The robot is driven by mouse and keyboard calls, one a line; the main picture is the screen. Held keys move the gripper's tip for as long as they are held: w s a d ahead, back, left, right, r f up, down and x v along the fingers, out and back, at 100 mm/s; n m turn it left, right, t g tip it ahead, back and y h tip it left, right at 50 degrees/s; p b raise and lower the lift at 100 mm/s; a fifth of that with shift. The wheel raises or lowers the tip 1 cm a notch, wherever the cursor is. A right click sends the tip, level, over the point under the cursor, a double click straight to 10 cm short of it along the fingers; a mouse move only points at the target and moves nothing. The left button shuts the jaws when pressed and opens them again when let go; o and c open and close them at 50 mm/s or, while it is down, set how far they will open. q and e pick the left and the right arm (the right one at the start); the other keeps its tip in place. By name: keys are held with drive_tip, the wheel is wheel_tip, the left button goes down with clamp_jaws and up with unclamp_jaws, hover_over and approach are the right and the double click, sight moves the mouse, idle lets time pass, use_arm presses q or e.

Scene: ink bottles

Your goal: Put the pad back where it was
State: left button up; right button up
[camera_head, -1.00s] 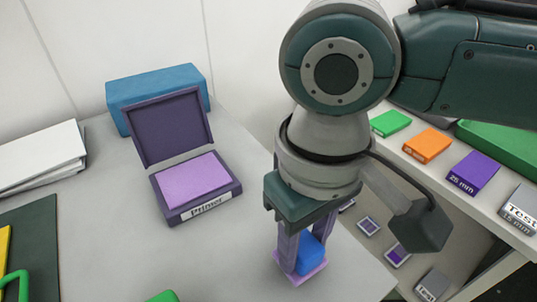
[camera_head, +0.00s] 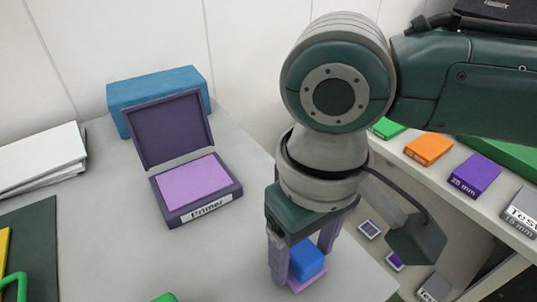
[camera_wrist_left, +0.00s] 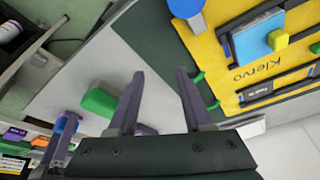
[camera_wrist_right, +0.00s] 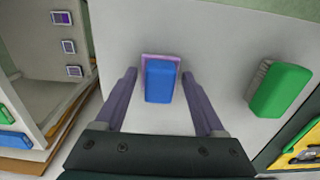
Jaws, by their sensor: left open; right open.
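An open dark purple box labelled Primer (camera_head: 206,210) holds a flat lilac pad (camera_head: 193,180) on the table, its lid (camera_head: 168,128) tilted up behind. A blue block on a thin purple base (camera_head: 307,258) stands on the table near its right edge. My right gripper (camera_head: 303,266) is open, pointing down, with a finger on either side of this blue block. In the right wrist view the blue block (camera_wrist_right: 159,82) sits between the spread fingers with gaps beside it. My left gripper (camera_wrist_left: 160,75) is open and empty in the left wrist view; it is out of the head view.
A blue box (camera_head: 200,80) stands behind the Primer box. White papers (camera_head: 40,160) and a dark green mat (camera_head: 35,240) lie at left. A green block (camera_wrist_right: 280,88) lies on the table. A shelf with coloured boxes (camera_head: 475,173) is at right.

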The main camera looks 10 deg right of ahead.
sight(304, 252)
use_arm(q)
wheel_tip(304, 252, up, 3)
drive_tip(key=p, duration=0.2)
drive_tip(key=shift+a+f+p, duration=0.1)
drive_tip(key=shift+p, duration=0.3)
use_arm(e)
wheel_tip(304, 252, up, 12)
drive_tip(key=s+a+f+t+y, duration=0.2)
drive_tip(key=s+a+f+y, duration=0.1)
drive_tip(key=s+a+y, duration=0.15)
drive_tip(key=s+d+f+m+h, duration=0.1)
drive_tip(key=s+d+f+h, duration=0.1)
drive_tip(key=d, duration=0.5)
drive_tip(key=s+d+f+m+t+h, duration=0.1)
drive_tip(key=s+d+h, duration=0.1)
drive_tip(key=s+d, duration=0.3)
drive_tip(key=shift+s+d+f+t, duration=0.25)
drive_tip(key=shift+d+f+t, duration=0.1)
drive_tip(key=shift+d, duration=0.55)
